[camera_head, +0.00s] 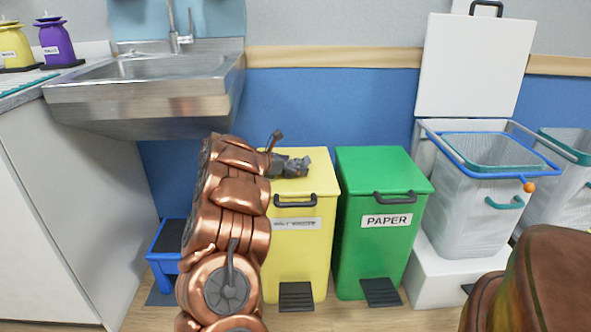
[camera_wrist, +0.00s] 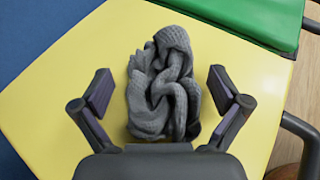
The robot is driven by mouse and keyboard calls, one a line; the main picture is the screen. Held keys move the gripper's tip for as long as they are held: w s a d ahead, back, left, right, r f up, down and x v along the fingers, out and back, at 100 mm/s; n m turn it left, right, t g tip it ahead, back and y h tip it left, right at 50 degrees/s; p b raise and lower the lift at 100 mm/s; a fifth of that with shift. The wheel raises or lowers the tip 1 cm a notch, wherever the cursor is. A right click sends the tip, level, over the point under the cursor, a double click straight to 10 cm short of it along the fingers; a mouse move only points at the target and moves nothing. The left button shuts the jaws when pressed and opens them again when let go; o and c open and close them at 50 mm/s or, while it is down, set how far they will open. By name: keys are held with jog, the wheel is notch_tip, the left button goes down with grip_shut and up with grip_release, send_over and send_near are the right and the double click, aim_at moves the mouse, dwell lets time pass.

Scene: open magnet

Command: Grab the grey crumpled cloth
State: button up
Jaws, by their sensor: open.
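The grey crumpled cloth (camera_wrist: 163,85) lies on the yellow lid of a bin (camera_wrist: 60,95) in the wrist view. My gripper (camera_wrist: 164,88) is open, with one finger to the left of the cloth and one to the right. Gaps show between each finger and the cloth. The near end of the cloth is hidden behind my gripper's body. In the head view the cloth (camera_head: 290,165) sits on top of the yellow bin (camera_head: 300,240), partly hidden by my copper-coloured arm. My gripper is mostly hidden there.
A green bin labelled PAPER (camera_head: 385,250) stands right of the yellow one. A white bin with a raised lid (camera_head: 475,65) is further right. A steel sink (camera_head: 150,95) and a blue step stool (camera_head: 165,255) are left. A blue wall is behind.

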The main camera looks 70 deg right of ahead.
aim_at(303, 158)
jog(key=c, duration=0.9)
jog(key=shift+r, duration=0.1)
jog(key=shift+r+p, duration=0.95)
jog(key=shift+r, duration=0.85)
jog(key=shift+s+a+f, duration=0.1)
jog(key=shift+s+a, duration=0.3)
jog(key=shift+a, duration=0.05)
jog(key=shift+s+a, duration=0.4)
jog(key=shift+a, duration=0.45)
jog(key=s+a, duration=0.2)
jog(key=a, duration=0.1)
jog(key=s+a+r+p, duration=0.1)
jog(key=s+a, duration=0.1)
jog(key=a, duration=0.2)
jog(key=s+a, duration=0.2)
jog(key=a, duration=0.2)
jog(key=shift+s+r+p, duration=0.2)
jog(key=shift+s+p, duration=0.1)
jog(key=shift+s, duration=0.1)
